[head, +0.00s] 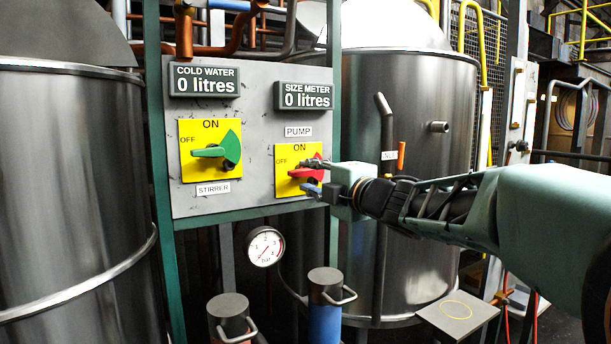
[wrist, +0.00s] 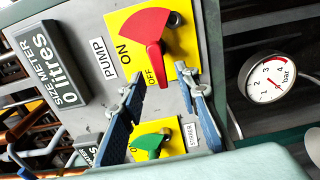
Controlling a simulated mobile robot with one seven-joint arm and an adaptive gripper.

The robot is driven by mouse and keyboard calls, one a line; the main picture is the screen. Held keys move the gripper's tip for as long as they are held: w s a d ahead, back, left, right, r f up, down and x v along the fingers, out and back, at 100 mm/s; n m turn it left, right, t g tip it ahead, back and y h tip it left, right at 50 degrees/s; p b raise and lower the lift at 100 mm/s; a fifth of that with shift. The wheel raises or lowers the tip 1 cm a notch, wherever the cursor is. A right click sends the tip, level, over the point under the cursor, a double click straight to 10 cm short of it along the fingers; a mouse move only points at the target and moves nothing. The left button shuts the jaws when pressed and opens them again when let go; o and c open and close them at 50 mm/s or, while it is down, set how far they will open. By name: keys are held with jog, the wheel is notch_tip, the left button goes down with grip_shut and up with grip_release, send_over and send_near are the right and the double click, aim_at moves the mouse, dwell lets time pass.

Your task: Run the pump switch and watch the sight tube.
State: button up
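The pump switch (head: 298,174) is a red knob on a yellow plate under a PUMP label. In the wrist view its red handle (wrist: 154,58) points at OFF. My gripper (head: 313,176) is at this switch and partly covers it in the head view. In the wrist view my gripper (wrist: 159,74) is open, one blue-grey finger on each side of the handle's end, with gaps visible. I cannot make out a sight tube for certain; a dark upright pipe (head: 386,125) stands before the right tank. The size meter (head: 305,96) reads 0 litres.
The green stirrer switch (head: 212,152) sits left of the pump switch, its handle towards OFF. The cold water display (head: 204,81) reads 0 litres. A pressure gauge (head: 265,246) hangs below the panel, above two handled cylinders. Steel tanks (head: 75,180) flank the panel.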

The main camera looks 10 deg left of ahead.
jog(key=v, duration=0.2)
jog(key=shift+s+d, duration=0.2)
